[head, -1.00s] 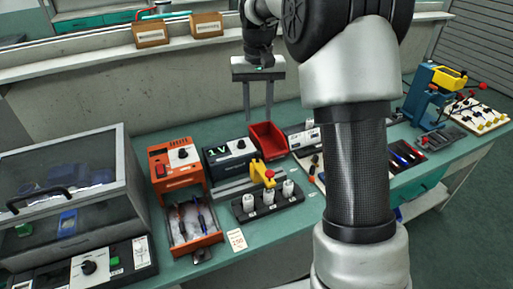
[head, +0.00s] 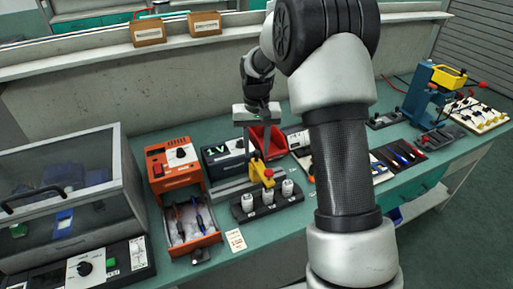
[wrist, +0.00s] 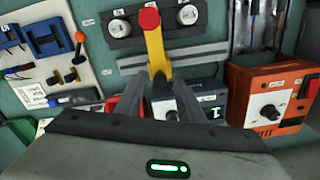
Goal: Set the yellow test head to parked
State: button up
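The yellow test head (head: 261,172) is a yellow arm with a red knob. It stands at the back of a black base (head: 247,212) that holds white cylinders, near the middle one. In the wrist view the yellow arm (wrist: 156,50) points toward the top, with its red knob (wrist: 149,18) at the end, between two grey round parts. My gripper (head: 255,150) is above and behind the test head, pointing down. In the wrist view its two fingers (wrist: 163,98) are apart, on either side of the yellow arm's lower part in the picture. I cannot tell whether they touch it.
A red bin (head: 276,144) and a dark meter box (head: 223,158) stand close behind the test head. An orange unit (head: 177,168) with an open drawer (head: 193,240) is to the left. A glass-lidded enclosure (head: 62,195) fills the far left.

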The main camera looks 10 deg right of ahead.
grip_shut()
jog(key=s+a, duration=0.2)
jog(key=a, duration=1.2)
jog(key=shift+s, duration=0.4)
jog(key=shift+a, duration=0.15)
grip_release()
